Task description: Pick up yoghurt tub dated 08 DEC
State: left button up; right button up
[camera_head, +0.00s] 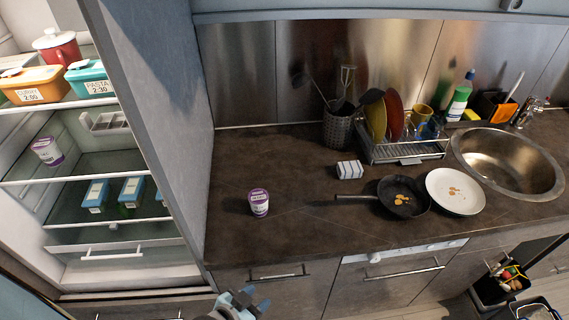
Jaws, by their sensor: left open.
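A white and purple yoghurt tub (259,203) stands upright on the dark counter, left of the pan. A second similar tub (47,151) stands on a shelf in the open fridge at the left. The print on both tubs is too small for me to read a date. My left gripper (247,301) shows at the bottom edge, in front of the counter and below the counter tub. It is open and apart from both tubs. My right gripper is not in view.
A black pan (404,211) with food bits and a white plate (455,191) sit right of the tub, near a striped box (350,170). A dish rack (402,151) and sink (507,164) lie beyond. The fridge side wall (150,90) stands left of the counter. Counter around the tub is clear.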

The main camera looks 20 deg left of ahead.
aim_at(258, 197)
jog(key=u, duration=0.95)
